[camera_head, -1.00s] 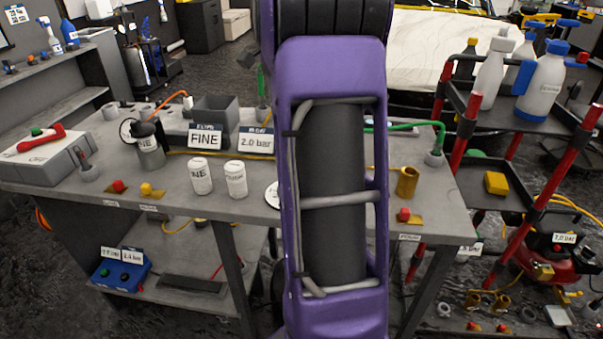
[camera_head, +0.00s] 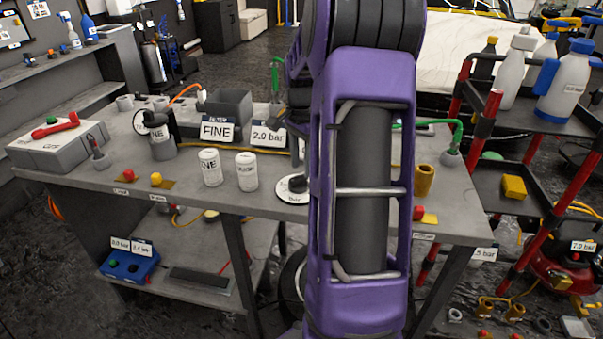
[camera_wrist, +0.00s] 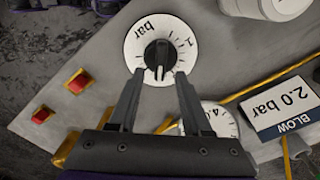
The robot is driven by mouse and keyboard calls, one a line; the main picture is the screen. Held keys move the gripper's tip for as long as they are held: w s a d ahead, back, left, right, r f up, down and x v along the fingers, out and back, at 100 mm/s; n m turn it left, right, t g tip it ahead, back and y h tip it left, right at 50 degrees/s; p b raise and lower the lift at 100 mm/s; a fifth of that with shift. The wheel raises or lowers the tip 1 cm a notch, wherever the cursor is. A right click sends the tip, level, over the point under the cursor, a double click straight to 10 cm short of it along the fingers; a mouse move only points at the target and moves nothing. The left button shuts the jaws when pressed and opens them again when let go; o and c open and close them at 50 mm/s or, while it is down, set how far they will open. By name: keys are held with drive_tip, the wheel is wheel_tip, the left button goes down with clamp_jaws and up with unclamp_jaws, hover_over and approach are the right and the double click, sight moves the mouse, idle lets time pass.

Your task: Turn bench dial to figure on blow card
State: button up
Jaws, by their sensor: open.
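The bench dial has a white round face marked "bar" and a black knob; it shows in the wrist view (camera_wrist: 160,52) and partly beside my arm in the head view (camera_head: 292,190). My gripper (camera_wrist: 158,78) is open. In the wrist view its fingertips appear at the near edge of the dial, one to each side of the knob; contact cannot be told. The knob's exact setting is too small to read. The blow card reads "2.0 bar" and stands on the bench in the head view (camera_head: 268,134) and at the right in the wrist view (camera_wrist: 284,106).
A second white scale (camera_wrist: 220,118) marked "4.0" lies partly behind my right finger. Two white canisters (camera_head: 211,168) stand left of the dial. A "FINE" card (camera_head: 216,130) stands beside the blow card. Red buttons (camera_wrist: 80,82) sit near the bench edge.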

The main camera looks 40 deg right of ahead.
sight(298, 182)
drive_tip(key=shift+f, duration=1.25)
clamp_jaws()
